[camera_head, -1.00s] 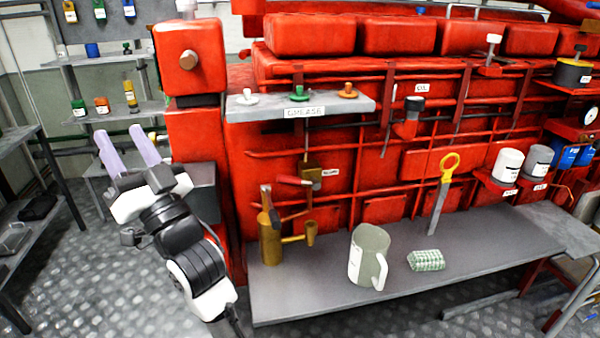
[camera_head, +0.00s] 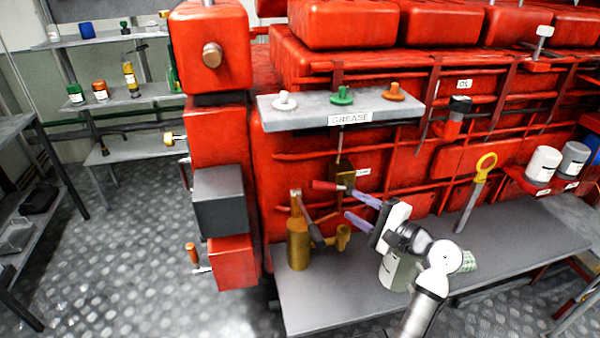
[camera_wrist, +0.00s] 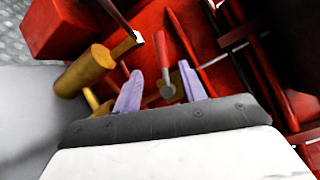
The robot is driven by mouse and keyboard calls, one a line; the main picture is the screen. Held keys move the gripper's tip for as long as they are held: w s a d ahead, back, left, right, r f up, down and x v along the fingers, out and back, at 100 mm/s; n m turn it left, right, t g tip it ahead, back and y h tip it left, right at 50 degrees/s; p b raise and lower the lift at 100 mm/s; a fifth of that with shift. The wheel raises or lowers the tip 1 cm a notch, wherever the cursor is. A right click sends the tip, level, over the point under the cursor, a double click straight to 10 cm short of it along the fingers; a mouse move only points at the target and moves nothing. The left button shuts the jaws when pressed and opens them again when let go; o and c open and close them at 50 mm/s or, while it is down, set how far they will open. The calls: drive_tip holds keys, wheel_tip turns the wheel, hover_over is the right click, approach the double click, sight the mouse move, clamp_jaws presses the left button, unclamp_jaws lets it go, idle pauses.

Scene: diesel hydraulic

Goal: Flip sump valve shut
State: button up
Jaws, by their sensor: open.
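The sump valve (camera_head: 343,172) is a brass body on the red engine's side, below the grease shelf. Its red-handled lever (camera_head: 327,186) points left, roughly level with a slight tilt. My gripper (camera_head: 349,204) is open, its two lilac fingers pointing left just below and in front of the lever. In the wrist view the red lever (camera_wrist: 162,52) and its grey pivot (camera_wrist: 168,90) lie between the open fingers (camera_wrist: 160,74). I see no clear contact. The valve's label (camera_head: 362,172) is partly legible at most.
A brass oil can (camera_head: 298,243) with a spout stands on the grey bench (camera_head: 310,302), close left of my gripper. A grey-green jug (camera_head: 397,272) and checked cloth (camera_head: 469,261) are partly behind my arm. The grease shelf (camera_head: 300,117) overhangs the valve. A yellow-handled dipstick (camera_head: 475,185) stands right.

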drive_tip(key=p+x, duration=0.3)
drive_tip(key=x, duration=1.1)
clamp_jaws()
